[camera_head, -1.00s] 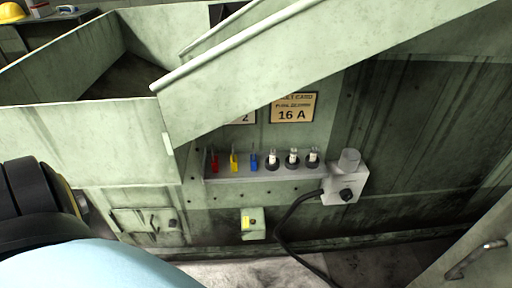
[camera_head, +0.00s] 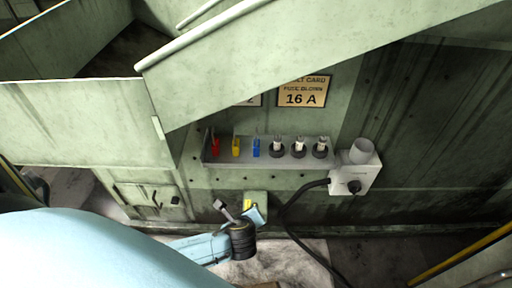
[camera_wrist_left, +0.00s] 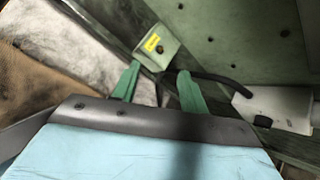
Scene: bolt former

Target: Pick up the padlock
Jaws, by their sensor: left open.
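Three small upright pieces that look like padlocks stand on a grey shelf (camera_head: 268,158) on the green machine: a red one (camera_head: 215,147), a yellow one (camera_head: 236,147) and a blue one (camera_head: 256,148). My left gripper (camera_head: 240,209) is below the shelf, in front of a small green box with a yellow label (camera_head: 249,202). In the left wrist view, its two green fingers (camera_wrist_left: 157,84) are apart with nothing between them, and the green box (camera_wrist_left: 157,46) lies beyond them. No padlock shows in that view. My right gripper is not in view.
Several black-and-white fuse-like parts (camera_head: 299,148) stand on the shelf's right half. A grey box with a knob (camera_head: 355,175) is right of it, with a black cable (camera_head: 297,208) hanging down. A slanted green panel (camera_head: 290,58) overhangs above.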

